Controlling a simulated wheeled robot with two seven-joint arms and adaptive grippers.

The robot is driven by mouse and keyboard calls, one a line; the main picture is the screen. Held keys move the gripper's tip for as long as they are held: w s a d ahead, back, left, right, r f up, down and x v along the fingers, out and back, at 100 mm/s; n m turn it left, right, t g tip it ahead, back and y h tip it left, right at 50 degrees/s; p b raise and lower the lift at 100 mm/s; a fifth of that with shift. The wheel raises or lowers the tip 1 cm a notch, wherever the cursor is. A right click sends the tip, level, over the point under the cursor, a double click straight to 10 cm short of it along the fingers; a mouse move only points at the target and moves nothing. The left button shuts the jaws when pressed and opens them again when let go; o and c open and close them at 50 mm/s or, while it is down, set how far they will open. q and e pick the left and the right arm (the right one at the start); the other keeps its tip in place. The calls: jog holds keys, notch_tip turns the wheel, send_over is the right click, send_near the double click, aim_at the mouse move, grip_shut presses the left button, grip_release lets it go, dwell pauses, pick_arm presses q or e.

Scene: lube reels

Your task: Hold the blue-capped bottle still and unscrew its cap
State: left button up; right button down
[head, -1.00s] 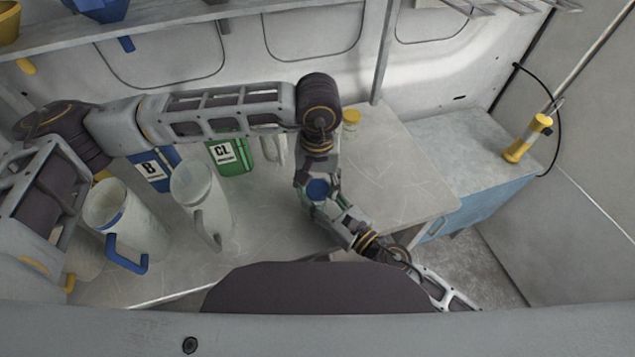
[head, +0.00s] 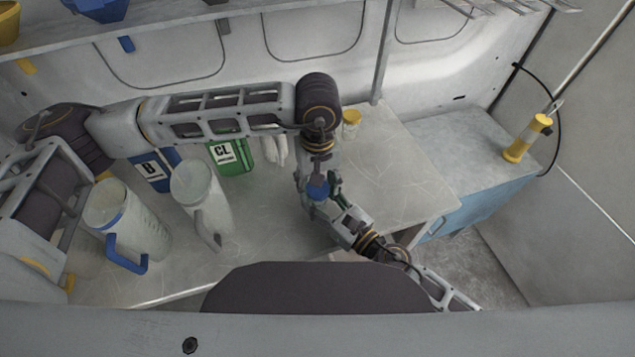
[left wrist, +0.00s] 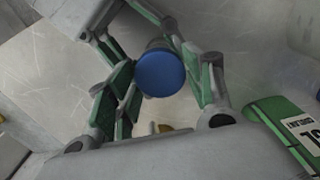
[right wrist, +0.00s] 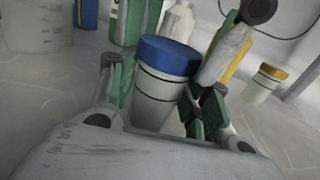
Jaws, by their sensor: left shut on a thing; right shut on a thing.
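The blue-capped bottle (right wrist: 155,98) stands upright, a white body with dark lines, in the right wrist view. My right gripper (right wrist: 152,95) is shut on its body, one finger on each side. The blue cap (right wrist: 170,57) is on top of the bottle; it also shows from above in the left wrist view (left wrist: 160,73). My left gripper (left wrist: 160,78) reaches down from above and is shut on the cap, with green pads at its sides. In the head view the cap (head: 318,190) sits between both grippers, and the bottle's body is mostly hidden by them.
A clear jug with a blue handle (head: 125,222) and a jug with a grey handle (head: 200,195) stand left on the table. Behind are blue (head: 152,170) and green (head: 232,155) containers, a white bottle and a yellow-lidded jar (head: 351,122). The right tabletop is clear.

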dwell(0.7)
pick_arm(q)
jog(key=o, duration=1.1)
jog(key=shift+o, duration=0.2)
jog(key=shift+r, duration=2.25)
pick_arm(e)
jog(key=c, duration=0.6)
grip_release()
jog(key=shift+s+d+r, duration=0.1)
jog(key=shift+s+d, duration=0.1)
jog(key=shift+s, duration=0.15)
